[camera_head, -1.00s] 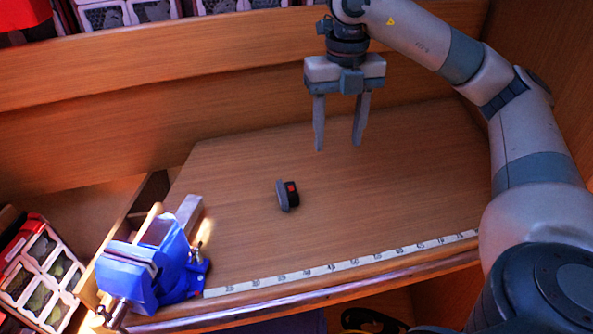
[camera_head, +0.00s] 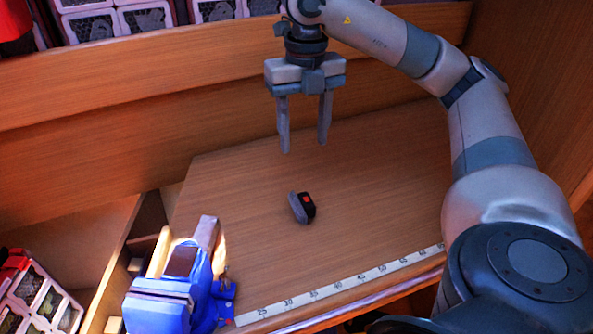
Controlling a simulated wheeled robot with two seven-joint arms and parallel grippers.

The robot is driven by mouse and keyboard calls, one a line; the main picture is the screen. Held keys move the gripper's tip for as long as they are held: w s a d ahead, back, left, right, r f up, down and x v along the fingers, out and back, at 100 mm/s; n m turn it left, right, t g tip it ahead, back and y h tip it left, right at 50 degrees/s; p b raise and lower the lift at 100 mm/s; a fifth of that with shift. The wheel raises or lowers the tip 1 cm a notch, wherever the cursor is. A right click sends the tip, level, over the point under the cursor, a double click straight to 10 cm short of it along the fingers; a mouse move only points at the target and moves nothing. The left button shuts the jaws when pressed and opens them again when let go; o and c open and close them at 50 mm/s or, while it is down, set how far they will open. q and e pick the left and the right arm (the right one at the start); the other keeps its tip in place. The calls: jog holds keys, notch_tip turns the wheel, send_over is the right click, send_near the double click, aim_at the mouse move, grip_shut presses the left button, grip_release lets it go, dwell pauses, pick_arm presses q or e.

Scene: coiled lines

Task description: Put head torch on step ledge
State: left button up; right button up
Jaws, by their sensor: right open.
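The head torch (camera_head: 301,207) is a small dark grey and black object with a red spot. It lies on the wooden bench top. My right gripper (camera_head: 304,148) is open and empty, fingers pointing down, above and behind the torch and apart from it. The step ledge is probably the raised wooden step (camera_head: 200,110) along the back of the bench, though I cannot tell for certain. My left gripper is not in view.
A blue vise (camera_head: 165,305) stands at the front left corner of the bench. A measuring strip (camera_head: 340,287) runs along the front edge. Crates (camera_head: 145,20) stand at the top left, and another crate (camera_head: 40,300) is at the lower left. The bench around the torch is clear.

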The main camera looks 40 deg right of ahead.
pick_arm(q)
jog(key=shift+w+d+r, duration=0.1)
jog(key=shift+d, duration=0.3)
pick_arm(e)
jog(key=shift+s+d, duration=0.2)
jog(key=shift+d, duration=0.35)
send_over(301, 199)
jog(key=shift+f, duration=3.8)
jog(key=shift+s+d+f, duration=0.15)
jog(key=shift+f, duration=0.4)
jog(key=shift+s+d+f, duration=0.1)
jog(key=shift+d+f, duration=0.05)
jog(key=shift+f, duration=0.8)
jog(key=shift+w+a+f, duration=0.15)
jog(key=shift+f, duration=0.5)
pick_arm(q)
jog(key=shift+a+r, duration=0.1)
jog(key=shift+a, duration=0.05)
pick_arm(e)
jog(key=shift+f, duration=0.15)
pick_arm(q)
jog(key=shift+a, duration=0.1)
pick_arm(e)
jog(key=shift+w+a, duration=0.1)
